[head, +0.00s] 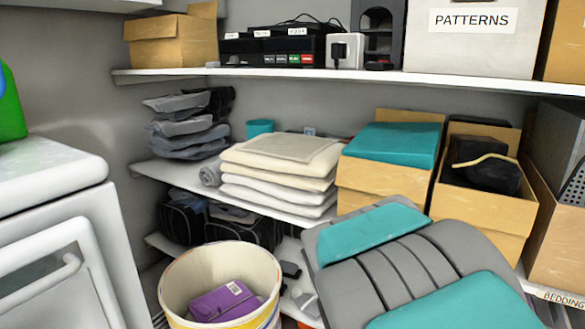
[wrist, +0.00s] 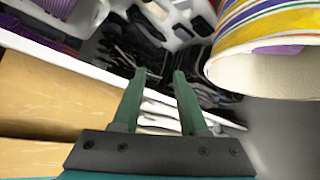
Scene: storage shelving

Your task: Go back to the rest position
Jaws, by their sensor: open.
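My gripper (wrist: 159,74) shows in the wrist view with its two green fingers apart and nothing between them. It is hidden in the head view, where only the grey and teal links of my arm fill the lower right. A round bin (head: 270,262) with a pale inside stands at the bottom of the head view and holds a purple box (head: 222,300). In the wrist view the bin (wrist: 255,30), with coloured stripes, is to the right of my fingers, apart from them in the picture.
Shelves line the wall, with folded cloths (head: 280,160), cardboard boxes (head: 385,185) and dark bags (head: 240,229). A white shelf edge (wrist: 75,70) crosses the wrist view close to my fingers. A white appliance (head: 50,230) stands at left.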

